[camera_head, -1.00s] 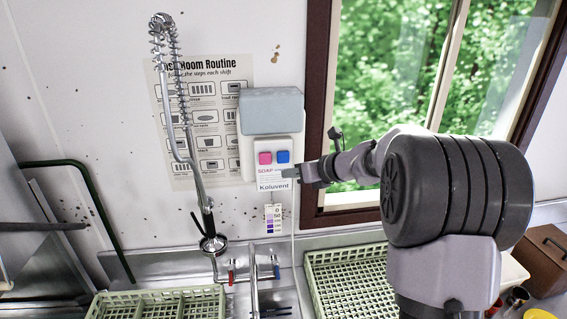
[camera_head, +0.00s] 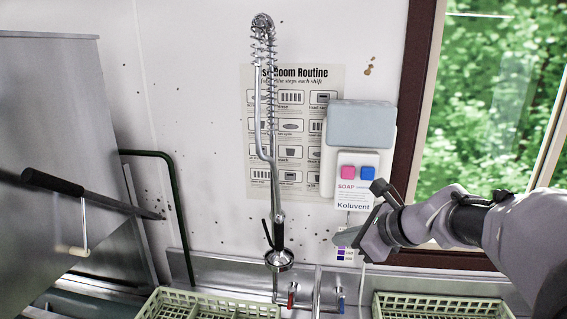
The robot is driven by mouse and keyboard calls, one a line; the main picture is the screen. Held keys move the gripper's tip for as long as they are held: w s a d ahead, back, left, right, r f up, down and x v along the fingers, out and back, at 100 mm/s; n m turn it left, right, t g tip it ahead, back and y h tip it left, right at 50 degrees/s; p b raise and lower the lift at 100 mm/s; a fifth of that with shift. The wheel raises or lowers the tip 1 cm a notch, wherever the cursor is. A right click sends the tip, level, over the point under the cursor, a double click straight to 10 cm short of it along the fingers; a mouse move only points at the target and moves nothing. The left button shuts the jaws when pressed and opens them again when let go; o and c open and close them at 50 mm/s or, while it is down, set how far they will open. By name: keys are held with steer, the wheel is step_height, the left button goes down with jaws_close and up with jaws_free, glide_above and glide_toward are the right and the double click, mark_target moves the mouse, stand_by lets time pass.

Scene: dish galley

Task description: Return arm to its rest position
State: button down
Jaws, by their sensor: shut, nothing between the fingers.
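My gripper (camera_head: 346,237) is at the right of the head view, at the end of my grey arm that reaches in from the right edge. Its fingers point left and look closed, with nothing held. It shows in front of the wall, just below the soap dispenser (camera_head: 358,150) with its pink and blue buttons. The gripper overlaps part of a small colour chart on the wall. I cannot tell how far the fingers are from the wall.
A spring-hose sprayer (camera_head: 270,150) hangs left of my gripper, before a poster (camera_head: 327,85). Green dish racks (camera_head: 205,308) and (camera_head: 440,308) lie below, beside red and blue taps. A steel machine with a black handle (camera_head: 55,182) stands left; a window (camera_head: 490,110) is right.

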steer(key=s+a+f+n+g+h+b, duration=0.1)
steer(key=s+a+f+n+h+b, duration=0.1)
steer(key=s+f+n+b, duration=0.8)
steer(key=s+a+f+n+g+h+b, duration=0.1)
steer(key=s+a+f+n+b, duration=0.2)
steer(key=s+f+n+b, duration=0.7)
steer(key=s+f+b, duration=0.1)
steer(key=s+f, duration=0.7)
steer(key=f, duration=0.2)
steer(key=shift+s+a+f+g+h+b, duration=0.15)
steer(key=shift+a+f+g+h+b, duration=0.2)
steer(key=shift+g+h, duration=0.05)
